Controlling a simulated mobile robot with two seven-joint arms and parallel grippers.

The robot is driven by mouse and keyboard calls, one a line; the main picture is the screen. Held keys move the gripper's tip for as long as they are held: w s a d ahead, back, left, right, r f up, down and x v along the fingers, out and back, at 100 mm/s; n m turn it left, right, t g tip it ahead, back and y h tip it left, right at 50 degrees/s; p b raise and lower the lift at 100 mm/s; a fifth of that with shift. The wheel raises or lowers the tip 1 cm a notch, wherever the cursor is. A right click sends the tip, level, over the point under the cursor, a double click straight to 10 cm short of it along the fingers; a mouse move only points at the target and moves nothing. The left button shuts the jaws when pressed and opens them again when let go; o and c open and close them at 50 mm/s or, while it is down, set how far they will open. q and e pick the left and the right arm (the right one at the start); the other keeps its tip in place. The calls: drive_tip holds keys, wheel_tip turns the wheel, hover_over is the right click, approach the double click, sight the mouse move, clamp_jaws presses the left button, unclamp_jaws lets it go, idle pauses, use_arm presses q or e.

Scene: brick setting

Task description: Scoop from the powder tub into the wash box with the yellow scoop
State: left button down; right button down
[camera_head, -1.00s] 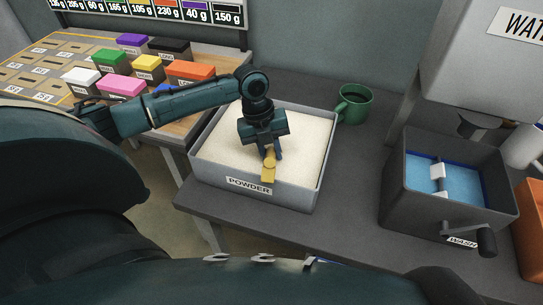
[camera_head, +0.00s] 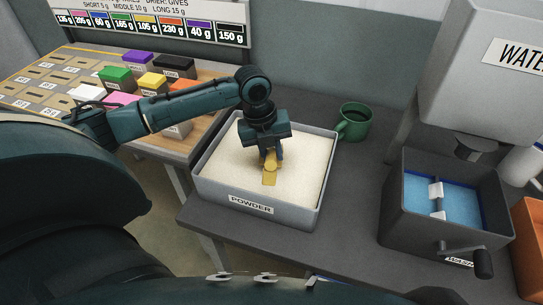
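The powder tub (camera_head: 250,203) is a grey box full of pale powder, labelled POWDER, on the dark counter. My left gripper (camera_head: 270,158) is over the tub, pointing down, shut on the yellow scoop (camera_head: 269,179). The scoop is at the powder surface; whether its bowl is in the powder I cannot tell. The wash box (camera_head: 400,222) is a dark open box to the right, with blue water, a white paddle piece and a crank on its front. My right gripper is not in view.
A green mug (camera_head: 354,122) stands just behind the tub's right corner. A grey water tank (camera_head: 478,85) hangs above the wash box, and an orange container (camera_head: 528,232) is at the right edge. Coloured blocks sit on the wooden table at left. Counter between tub and wash box is clear.

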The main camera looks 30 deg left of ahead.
sight(274, 149)
use_arm(q)
drive_tip(key=shift+r, duration=1.95)
drive_tip(key=shift+d, duration=0.1)
